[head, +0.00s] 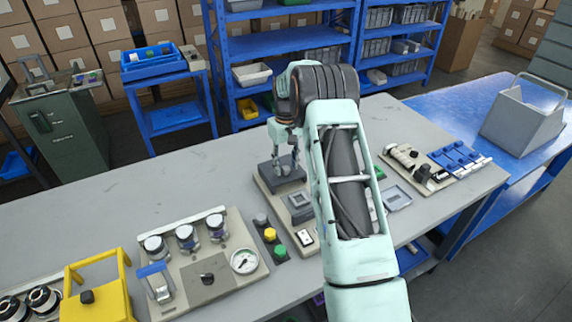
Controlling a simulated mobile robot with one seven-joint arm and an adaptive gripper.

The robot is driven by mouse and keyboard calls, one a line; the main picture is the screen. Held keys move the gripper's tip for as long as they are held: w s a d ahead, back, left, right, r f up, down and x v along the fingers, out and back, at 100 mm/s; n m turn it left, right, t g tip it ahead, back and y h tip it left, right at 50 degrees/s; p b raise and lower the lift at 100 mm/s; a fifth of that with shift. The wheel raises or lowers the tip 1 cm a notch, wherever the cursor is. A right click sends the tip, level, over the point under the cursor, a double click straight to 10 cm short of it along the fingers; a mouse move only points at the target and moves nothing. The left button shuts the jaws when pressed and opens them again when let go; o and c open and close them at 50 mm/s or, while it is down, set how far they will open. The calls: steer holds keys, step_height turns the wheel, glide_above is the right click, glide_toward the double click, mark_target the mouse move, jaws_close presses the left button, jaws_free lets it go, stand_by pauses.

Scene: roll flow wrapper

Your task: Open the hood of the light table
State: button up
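My gripper (286,168) points down over a device with a beige base on the grey table, left of my arm. Its two fingers look spread apart, with nothing seen between them. A dark grey block (267,177) on this device is right at the fingertips; I cannot tell whether they touch. A small panel with a display (299,200) and a white switch (306,237) sit in front of the block. I cannot tell for sure which thing is the light table or its hood. A grey sloped box with a raised handle (522,118) stands on the blue table at the right.
A gauge panel with several jars (205,285) and a yellow frame (98,297) are at the front left. A button strip (270,238) is beside the device. A board with blue clamps (458,160) lies right of my arm. The left rear tabletop is clear.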

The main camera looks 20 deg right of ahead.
step_height(320, 180, up, 12)
stand_by(0.6)
